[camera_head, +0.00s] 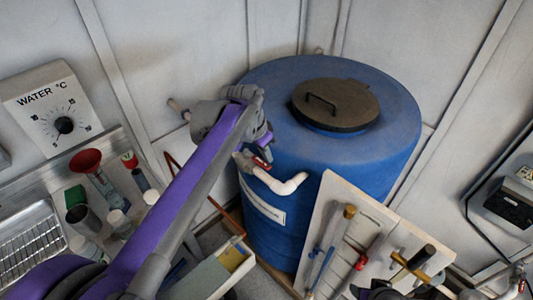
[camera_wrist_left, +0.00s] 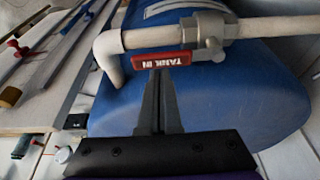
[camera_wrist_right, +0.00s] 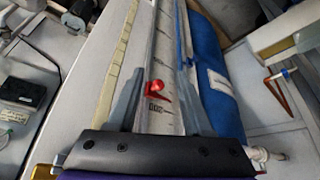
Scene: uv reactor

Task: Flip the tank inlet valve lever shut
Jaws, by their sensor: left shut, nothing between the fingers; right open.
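The red tank inlet lever (camera_wrist_left: 160,60), labelled "TANK IN", lies along a pale pipe (camera_wrist_left: 160,37) beside the blue tank (camera_wrist_left: 200,105) in the left wrist view. In the head view the lever (camera_head: 261,163) shows small at the side of the tank (camera_head: 390,150), near the white pipe elbow. My left gripper (camera_wrist_left: 160,72) is shut and empty, its fingertips at the lever's lower edge; I cannot tell whether they touch. It also shows in the head view (camera_head: 266,146), just above the lever.
A black lid (camera_head: 335,103) sits on the tank. A water dial (camera_head: 58,108), bottles and a wire rack (camera_head: 30,250) are at the left. Walls close in behind.

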